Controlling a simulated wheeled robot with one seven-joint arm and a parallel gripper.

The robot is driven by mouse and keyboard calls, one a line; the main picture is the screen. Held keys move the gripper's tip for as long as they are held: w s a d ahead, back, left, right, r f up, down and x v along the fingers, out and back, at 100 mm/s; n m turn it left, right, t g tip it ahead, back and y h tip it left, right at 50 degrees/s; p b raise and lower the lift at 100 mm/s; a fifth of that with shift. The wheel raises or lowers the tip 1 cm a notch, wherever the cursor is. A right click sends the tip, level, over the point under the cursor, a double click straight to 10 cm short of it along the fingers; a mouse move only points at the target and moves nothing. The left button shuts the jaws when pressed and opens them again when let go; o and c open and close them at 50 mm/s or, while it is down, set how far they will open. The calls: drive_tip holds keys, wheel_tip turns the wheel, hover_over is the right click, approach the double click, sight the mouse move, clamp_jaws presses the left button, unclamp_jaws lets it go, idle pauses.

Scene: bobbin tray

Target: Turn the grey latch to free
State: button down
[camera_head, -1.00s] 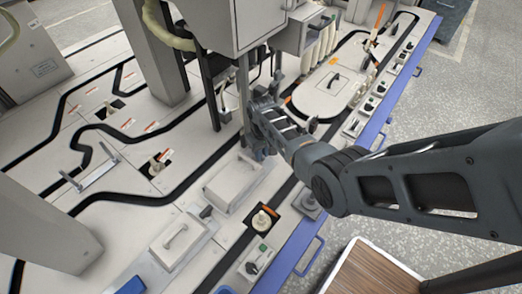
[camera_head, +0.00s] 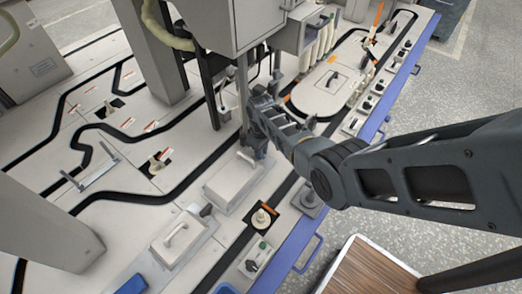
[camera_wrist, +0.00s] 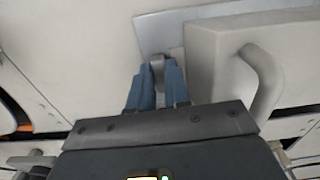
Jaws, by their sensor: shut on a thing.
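My gripper (camera_wrist: 158,75) has blue fingers. They are shut on the small grey latch (camera_wrist: 158,63), which stands by a grey metal plate (camera_wrist: 160,28) at the edge of a pale cover (camera_wrist: 205,60). The cover has a curved handle (camera_wrist: 262,80) to the right of the fingers. In the head view my gripper (camera_head: 258,152) is at the far end of a pale covered box (camera_head: 228,184). The held latch is hidden there by the gripper.
A dark grey knob (camera_head: 206,210) sits at the near corner of the box. A second handled cover (camera_head: 178,243) lies nearer. A post (camera_head: 243,90) and grey cabinet stand close behind my gripper. A blue rail (camera_head: 297,250) edges the table.

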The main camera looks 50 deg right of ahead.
drive_tip(key=c, duration=1.1)
unclamp_jaws()
wheel_tip(320, 180, up, 8)
drive_tip(key=p, duration=0.3)
drive_tip(key=shift+f+p, duration=0.1)
drive_tip(key=shift+p, duration=0.25)
